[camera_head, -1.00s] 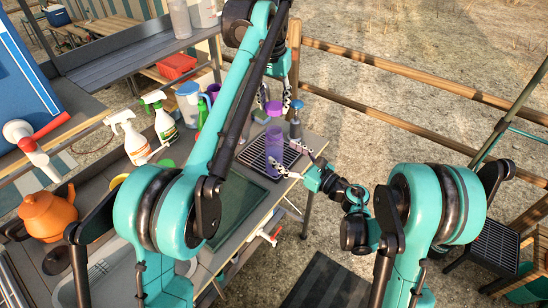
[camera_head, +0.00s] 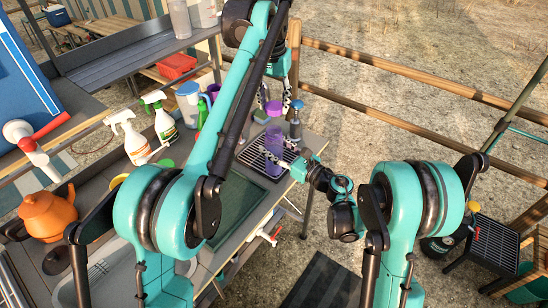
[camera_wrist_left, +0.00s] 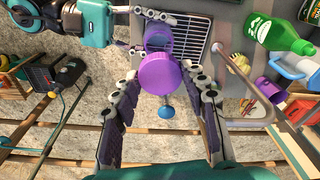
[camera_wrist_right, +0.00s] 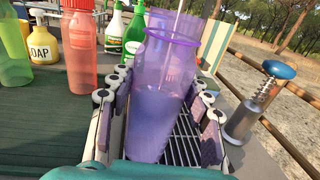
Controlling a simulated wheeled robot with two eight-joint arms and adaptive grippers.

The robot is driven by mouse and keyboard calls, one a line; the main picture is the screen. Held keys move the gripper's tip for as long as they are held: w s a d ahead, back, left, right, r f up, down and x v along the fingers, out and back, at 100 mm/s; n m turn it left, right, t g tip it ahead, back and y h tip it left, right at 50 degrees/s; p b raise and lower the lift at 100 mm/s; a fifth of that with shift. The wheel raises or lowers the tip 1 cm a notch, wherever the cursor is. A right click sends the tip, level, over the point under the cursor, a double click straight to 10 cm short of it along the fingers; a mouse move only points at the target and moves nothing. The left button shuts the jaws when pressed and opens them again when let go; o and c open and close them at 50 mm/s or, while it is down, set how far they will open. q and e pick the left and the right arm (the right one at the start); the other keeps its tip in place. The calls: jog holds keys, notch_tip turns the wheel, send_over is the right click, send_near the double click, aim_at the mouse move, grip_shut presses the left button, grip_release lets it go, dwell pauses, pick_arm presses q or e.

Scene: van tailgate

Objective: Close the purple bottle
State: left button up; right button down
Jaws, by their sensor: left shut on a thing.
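The purple bottle (camera_head: 274,152) stands upright and uncapped on a dark grid at the counter's end. It fills the middle of the right wrist view (camera_wrist_right: 160,110). My left gripper (camera_head: 276,100) is shut on the round purple lid (camera_wrist_left: 166,75) and holds it above the bottle, apart from the mouth. The lid also shows in the head view (camera_head: 274,107). My right gripper (camera_wrist_right: 162,100) is open, with one finger on each side of the bottle and small gaps between.
A blue-topped metal shaker (camera_wrist_right: 260,95) stands close to the bottle, at the right in the right wrist view. Spray bottles (camera_head: 129,138), a pitcher (camera_head: 188,103) and an orange kettle (camera_head: 47,213) stand to the left. A wooden fence rail (camera_head: 400,125) runs behind.

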pick_arm(q)
jog(key=shift+s+f, duration=0.1)
jog(key=shift+f, duration=2.35)
jog(key=shift+f, duration=0.15)
jog(key=shift+f, duration=0.75)
jog(key=shift+f, duration=0.6)
